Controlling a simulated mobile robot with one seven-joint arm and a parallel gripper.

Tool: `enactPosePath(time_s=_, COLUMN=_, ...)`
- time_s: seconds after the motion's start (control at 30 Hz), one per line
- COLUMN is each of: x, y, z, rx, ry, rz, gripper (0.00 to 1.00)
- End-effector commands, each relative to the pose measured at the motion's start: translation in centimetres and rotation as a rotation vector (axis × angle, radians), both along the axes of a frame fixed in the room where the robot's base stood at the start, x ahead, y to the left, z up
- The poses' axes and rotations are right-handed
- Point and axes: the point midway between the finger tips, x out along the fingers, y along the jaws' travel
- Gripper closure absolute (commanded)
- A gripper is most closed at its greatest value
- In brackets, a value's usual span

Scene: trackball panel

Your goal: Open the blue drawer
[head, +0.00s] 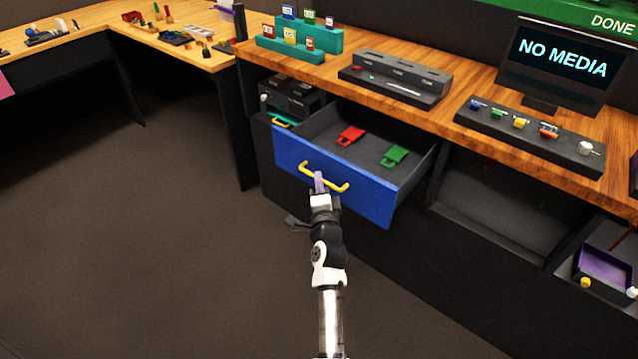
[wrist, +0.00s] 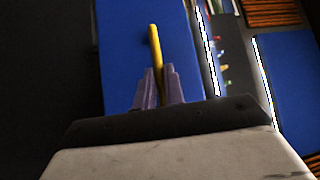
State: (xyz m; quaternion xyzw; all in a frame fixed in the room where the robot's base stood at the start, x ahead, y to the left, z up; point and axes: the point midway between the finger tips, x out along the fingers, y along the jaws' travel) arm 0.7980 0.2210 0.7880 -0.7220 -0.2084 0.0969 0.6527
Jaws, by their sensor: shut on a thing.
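The blue drawer (head: 370,199) under the wooden counter stands pulled out, with its grey inside showing in the head view. Its yellow handle (head: 334,183) runs across the blue front. In the wrist view the two purple fingers (wrist: 159,88) are shut on the yellow handle (wrist: 155,45), with the blue drawer front (wrist: 182,40) behind.
A red piece (head: 350,135) and a green piece (head: 395,156) lie inside the drawer. An open dark compartment (head: 500,200) is to its right. A purple-lined tray (head: 605,265) is at the far right. The floor (head: 170,230) at left is clear.

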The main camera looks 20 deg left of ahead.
Motion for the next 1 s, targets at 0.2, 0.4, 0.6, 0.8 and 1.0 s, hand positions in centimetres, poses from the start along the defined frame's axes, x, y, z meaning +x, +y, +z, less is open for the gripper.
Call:
enactPosePath(time_s=0.2, x=-0.04, y=0.13, z=0.07, rx=0.000, ry=-0.001, rz=0.002, gripper=1.00)
enactPosePath(time_s=0.4, x=-0.02, y=0.09, z=0.06, rx=0.000, ry=-0.001, rz=0.002, gripper=0.67)
enactPosePath(time_s=0.6, x=-0.01, y=0.03, z=0.03, rx=0.000, ry=0.000, rz=0.001, gripper=0.67)
enactPosePath(time_s=0.8, x=0.01, y=0.01, z=-0.03, rx=0.000, ry=0.000, rz=0.000, gripper=0.67)
enactPosePath(time_s=1.0, x=0.08, y=0.01, z=-0.19, rx=0.000, ry=0.000, rz=0.000, gripper=0.67)
